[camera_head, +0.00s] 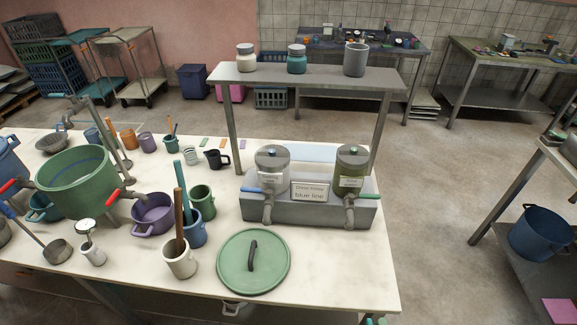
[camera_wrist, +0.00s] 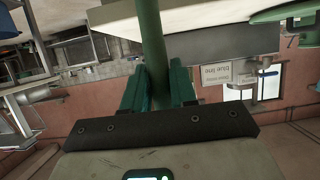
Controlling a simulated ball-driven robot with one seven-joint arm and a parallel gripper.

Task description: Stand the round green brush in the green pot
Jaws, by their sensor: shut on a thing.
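In the wrist view my gripper (camera_wrist: 157,88) is shut on a green rod (camera_wrist: 152,40), which looks like the handle of the round green brush. The rod runs to the top edge of the picture; its brush end is not in view. In the head view a small green pot (camera_head: 203,203) stands upright on the table, behind the blue pot and right of the purple one. No handle shows in it. My gripper is not clear in the head view; a small green bit (camera_head: 375,321) shows at the bottom edge, and I cannot tell what it is.
A blue pot (camera_head: 194,234) with a teal handle and a white pot (camera_head: 180,262) with a brown handle stand near the green pot. A green lid (camera_head: 254,262) lies to the front right. A grey dispenser (camera_head: 310,211) stands right. A large green tub (camera_head: 78,185) is left.

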